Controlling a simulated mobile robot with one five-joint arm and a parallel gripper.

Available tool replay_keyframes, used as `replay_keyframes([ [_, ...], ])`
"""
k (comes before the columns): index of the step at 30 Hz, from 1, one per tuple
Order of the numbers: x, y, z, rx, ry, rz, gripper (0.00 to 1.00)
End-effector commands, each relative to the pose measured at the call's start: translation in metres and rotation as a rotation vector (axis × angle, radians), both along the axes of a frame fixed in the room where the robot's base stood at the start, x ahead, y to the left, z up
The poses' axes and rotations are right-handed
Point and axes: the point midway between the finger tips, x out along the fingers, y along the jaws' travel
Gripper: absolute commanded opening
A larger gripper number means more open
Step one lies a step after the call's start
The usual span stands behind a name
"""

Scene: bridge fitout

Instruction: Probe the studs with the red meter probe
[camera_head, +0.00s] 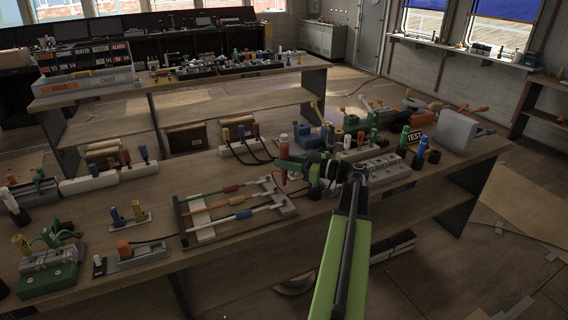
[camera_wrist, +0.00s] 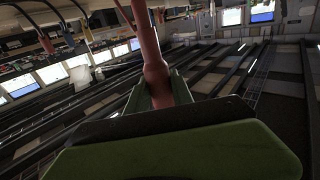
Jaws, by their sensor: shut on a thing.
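The red meter probe (camera_head: 283,149) is upright in my gripper (camera_head: 286,164), over the middle of the near bench. In the wrist view, the red probe (camera_wrist: 154,70) stands between the green jaws (camera_wrist: 165,95), which are shut on it. A grey block with several raised round tops, which may be the studs (camera_head: 382,167), sits on the bench to the right of the gripper. My arm partly hides its left end. The probe's tip is not clearly visible, and I cannot tell whether it touches anything.
A rack with coloured rods (camera_head: 235,208) lies left of my arm. Dark cables (camera_head: 247,152) run behind the gripper.

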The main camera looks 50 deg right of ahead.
Motion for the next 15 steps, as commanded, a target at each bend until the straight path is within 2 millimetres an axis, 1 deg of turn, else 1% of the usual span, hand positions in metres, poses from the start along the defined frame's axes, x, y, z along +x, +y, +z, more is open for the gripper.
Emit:
replay_keyframes([
  [5,0.000,0.000,-0.015,0.000,-0.001,-0.001,0.00],
  [15,0.000,-0.001,-0.059,0.000,-0.001,-0.002,0.00],
])
